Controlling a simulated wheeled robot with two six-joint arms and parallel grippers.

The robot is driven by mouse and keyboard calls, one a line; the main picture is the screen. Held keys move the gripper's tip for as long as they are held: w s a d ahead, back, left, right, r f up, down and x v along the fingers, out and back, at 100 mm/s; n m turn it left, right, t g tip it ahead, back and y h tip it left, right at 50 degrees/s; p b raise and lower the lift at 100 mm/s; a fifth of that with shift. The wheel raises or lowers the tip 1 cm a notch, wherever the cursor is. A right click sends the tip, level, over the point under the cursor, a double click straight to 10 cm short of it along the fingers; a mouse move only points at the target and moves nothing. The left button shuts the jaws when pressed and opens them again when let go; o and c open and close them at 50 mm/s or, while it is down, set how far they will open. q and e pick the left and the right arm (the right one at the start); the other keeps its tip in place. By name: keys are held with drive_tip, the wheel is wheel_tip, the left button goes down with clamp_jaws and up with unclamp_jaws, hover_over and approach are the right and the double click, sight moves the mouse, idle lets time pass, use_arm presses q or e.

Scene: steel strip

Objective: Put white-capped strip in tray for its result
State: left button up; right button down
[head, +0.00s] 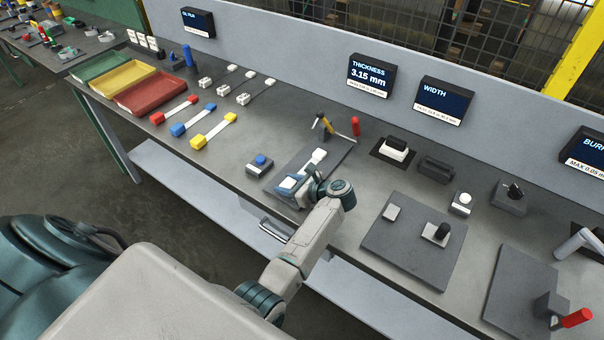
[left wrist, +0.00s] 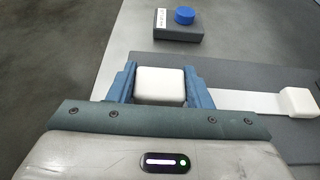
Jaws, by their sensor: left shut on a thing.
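The white-capped strip (head: 318,157) lies at a dark plate on the bench in the head view. My left gripper (head: 290,184) is shut on its near white cap; in the left wrist view (left wrist: 160,85) the cap sits between the two blue fingers. The strip's bare part (left wrist: 240,101) runs right to the other white cap (left wrist: 299,102). Three trays stand at the bench's left: green (head: 98,64), yellow (head: 124,78) and red (head: 151,93). The thickness display (head: 369,75) reads 3.15 mm; the width display (head: 444,100) shows no large figure. My right gripper is out of view.
Red-capped (head: 174,110), blue-capped (head: 192,120) and yellow-capped (head: 214,130) strips lie between the trays and my gripper. A blue-button box (head: 260,165) stands just left of the plate. A red-handled tool (head: 355,127) stands behind it. More fixtures occupy the right.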

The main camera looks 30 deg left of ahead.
use_arm(q)
drive_tip(key=shift+r+p, duration=0.5)
drive_tip(key=shift+r, duration=0.9)
wheel_tip(320, 180, up, 2)
drive_tip(key=shift+r+p, duration=0.4)
drive_tip(key=shift+r, duration=0.25)
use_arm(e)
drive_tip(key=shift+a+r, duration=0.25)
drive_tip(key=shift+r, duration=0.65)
